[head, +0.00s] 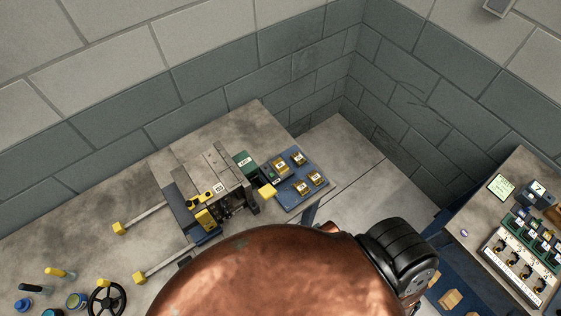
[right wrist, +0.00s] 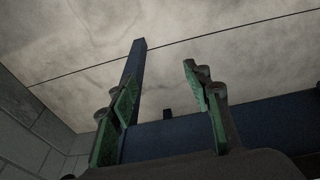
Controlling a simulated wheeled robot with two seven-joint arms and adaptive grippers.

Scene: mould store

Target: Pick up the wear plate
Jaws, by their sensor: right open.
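Several small brass-coloured pieces (head: 301,187) lie on a blue tray (head: 291,206) at the right end of the left bench in the head view. I cannot tell whether one of them is the wear plate. In the right wrist view my right gripper (right wrist: 167,105) is open, its two green-padded fingers apart with nothing between them. A pale surface with a dark seam and blue beams lie behind it. Neither gripper shows in the head view, and the lower middle of the bench is hidden there.
A grey mould (head: 212,171) with yellow-tipped rods stands on the left bench (head: 80,215), left of the tray. A black handwheel (head: 106,299) and several small pots are at lower left. A second bench (head: 483,207) at right carries a white panel (head: 517,268). Pale floor (head: 345,165) lies between.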

